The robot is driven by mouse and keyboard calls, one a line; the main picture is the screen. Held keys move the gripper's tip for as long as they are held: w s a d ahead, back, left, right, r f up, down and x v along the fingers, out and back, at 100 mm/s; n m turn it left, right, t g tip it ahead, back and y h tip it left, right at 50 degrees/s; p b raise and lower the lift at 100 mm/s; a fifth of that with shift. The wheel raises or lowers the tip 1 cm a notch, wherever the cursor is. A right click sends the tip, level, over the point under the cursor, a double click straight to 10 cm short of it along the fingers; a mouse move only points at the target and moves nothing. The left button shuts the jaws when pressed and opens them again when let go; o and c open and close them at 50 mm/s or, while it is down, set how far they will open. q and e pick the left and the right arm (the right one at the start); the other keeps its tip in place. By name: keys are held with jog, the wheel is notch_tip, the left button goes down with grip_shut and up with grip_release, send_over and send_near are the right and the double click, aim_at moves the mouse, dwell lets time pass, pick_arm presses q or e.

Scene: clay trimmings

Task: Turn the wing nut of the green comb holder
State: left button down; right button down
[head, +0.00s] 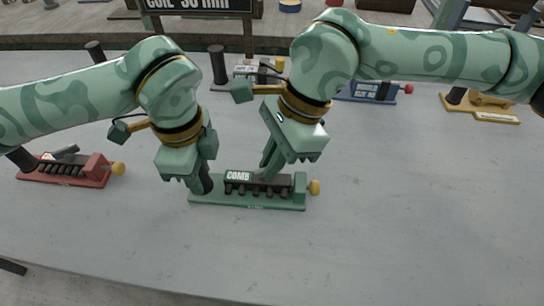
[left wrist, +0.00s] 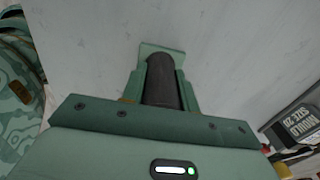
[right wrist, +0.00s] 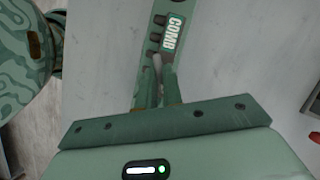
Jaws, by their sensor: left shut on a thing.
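The green comb holder (head: 255,206) lies on the grey table in the head view, with a white COMB label, a dark toothed block and a yellow knob (head: 314,188) at its right end. My left gripper (head: 203,184) is shut on the dark post (left wrist: 163,80) at the holder's left end. My right gripper (head: 266,172) is over the block. In the right wrist view its fingers stand slightly apart, on either side of a slim grey piece, apparently the wing nut (right wrist: 157,62). The fingers hide most of it; contact cannot be told. The label also shows there (right wrist: 173,33).
A red holder (head: 90,181) with a grey wing piece lies at the left. A dark sign stands behind. The table's front and right are clear.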

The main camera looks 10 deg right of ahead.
jog(key=shift+w+n, duration=0.1)
jog(key=shift+n, duration=0.7)
jog(key=shift+g, duration=0.3)
jog(key=c, duration=1.5)
grip_release()
jog(key=shift+c, duration=0.2)
jog(key=shift+r, duration=0.1)
jog(key=v, duration=1.1)
jog(key=shift+r, duration=0.45)
